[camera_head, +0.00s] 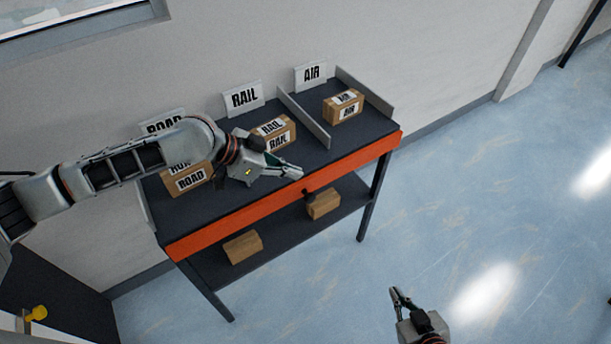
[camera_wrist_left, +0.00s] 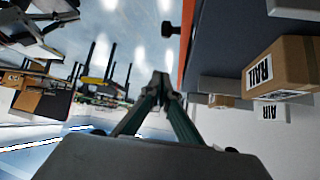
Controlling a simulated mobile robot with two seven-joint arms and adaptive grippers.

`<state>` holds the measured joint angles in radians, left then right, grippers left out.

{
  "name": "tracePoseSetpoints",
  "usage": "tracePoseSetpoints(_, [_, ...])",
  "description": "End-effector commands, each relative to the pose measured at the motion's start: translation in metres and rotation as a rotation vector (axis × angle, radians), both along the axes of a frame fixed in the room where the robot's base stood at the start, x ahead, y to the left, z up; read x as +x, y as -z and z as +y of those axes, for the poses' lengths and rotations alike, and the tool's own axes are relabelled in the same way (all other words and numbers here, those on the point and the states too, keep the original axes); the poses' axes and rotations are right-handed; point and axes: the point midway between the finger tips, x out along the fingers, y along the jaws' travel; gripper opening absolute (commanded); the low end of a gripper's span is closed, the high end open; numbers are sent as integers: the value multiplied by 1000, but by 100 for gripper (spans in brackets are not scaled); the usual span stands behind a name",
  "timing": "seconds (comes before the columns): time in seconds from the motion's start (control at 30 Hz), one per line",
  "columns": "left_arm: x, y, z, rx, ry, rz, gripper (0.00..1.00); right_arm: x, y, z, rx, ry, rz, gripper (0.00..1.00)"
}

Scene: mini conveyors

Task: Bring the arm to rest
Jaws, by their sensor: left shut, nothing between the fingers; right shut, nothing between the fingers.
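My left arm reaches in from the left across the sorting table. My left gripper (camera_head: 296,173) is shut and empty over the table, just in front of the RAIL box (camera_head: 273,133). In the left wrist view its fingers (camera_wrist_left: 160,84) meet at the tips with nothing between them. My right gripper (camera_head: 398,296) is shut and empty over the open floor at the bottom, well apart from the table. The ROAD box (camera_head: 190,180) is partly hidden behind my left arm.
The dark table (camera_head: 222,205) has an orange front edge (camera_head: 290,196), dividers and ROAD, RAIL and AIR signs. An AIR box (camera_head: 343,107) stands in the right compartment. Two plain boxes (camera_head: 242,247) (camera_head: 323,204) lie on the lower shelf. The floor at right is clear.

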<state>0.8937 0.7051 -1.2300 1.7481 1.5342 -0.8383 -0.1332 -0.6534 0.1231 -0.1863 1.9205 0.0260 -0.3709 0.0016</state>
Motion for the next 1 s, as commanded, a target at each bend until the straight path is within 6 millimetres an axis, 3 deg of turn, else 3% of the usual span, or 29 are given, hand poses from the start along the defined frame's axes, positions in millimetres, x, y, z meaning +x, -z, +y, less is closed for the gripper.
tracePoseSetpoints(0.2, [-5,-11,11,0,1,1,0,2,-2,1,3,0,-5,0])
tracePoseSetpoints(0.77, [-5,-11,11,-1,1,0,0,2,-3,-2,-2,0,-8,0])
tracePoseSetpoints(1.0, [-20,9,-20,-70,-21,-23,0,2,-2,-2,-2,0,-7,0])
